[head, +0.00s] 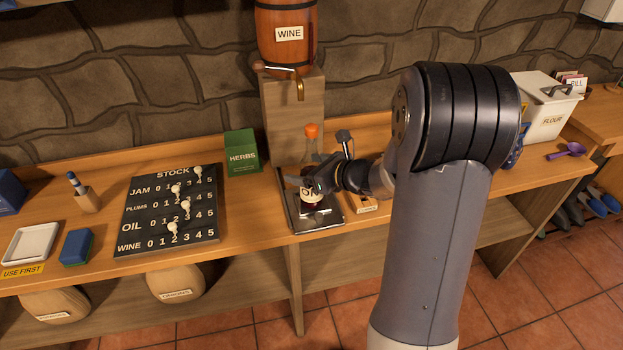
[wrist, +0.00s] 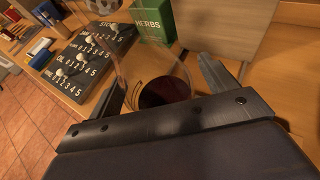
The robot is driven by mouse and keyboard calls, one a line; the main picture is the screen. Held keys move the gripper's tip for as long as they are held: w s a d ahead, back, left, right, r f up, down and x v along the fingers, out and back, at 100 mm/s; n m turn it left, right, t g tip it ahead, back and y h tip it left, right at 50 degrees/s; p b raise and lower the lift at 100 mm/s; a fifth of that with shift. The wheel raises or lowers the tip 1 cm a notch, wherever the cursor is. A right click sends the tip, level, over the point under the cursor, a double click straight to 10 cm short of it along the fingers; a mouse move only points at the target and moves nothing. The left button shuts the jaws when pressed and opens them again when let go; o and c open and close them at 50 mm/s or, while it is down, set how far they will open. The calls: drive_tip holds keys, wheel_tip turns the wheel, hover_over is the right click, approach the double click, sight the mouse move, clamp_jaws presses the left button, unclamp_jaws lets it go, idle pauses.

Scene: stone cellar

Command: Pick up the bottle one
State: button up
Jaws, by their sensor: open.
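The bottle (head: 309,193), with an orange stopper and a pale label starting "ON", stands upright on a dark metal tray (head: 331,218) below the wine barrel's tap. My gripper (head: 316,183) is at the bottle's label height, reaching in from the right, and hides part of it. In the wrist view the clear glass bottle with dark red contents (wrist: 165,94) is between the two fingers of my open gripper (wrist: 163,85). Whether either finger touches the glass I cannot tell.
The wine barrel (head: 287,38) and its tap are on a wooden block behind the bottle. A green herbs box (head: 241,152) and the stock board (head: 172,211) are to the left. A small dark-topped post (head: 345,141) rises just behind my gripper.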

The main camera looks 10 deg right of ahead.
drive_tip(key=shift+w+a, duration=0.15)
drive_tip(key=shift+w, duration=0.05)
drive_tip(key=shift+c, duration=0.6)
drive_tip(key=c, duration=1.3)
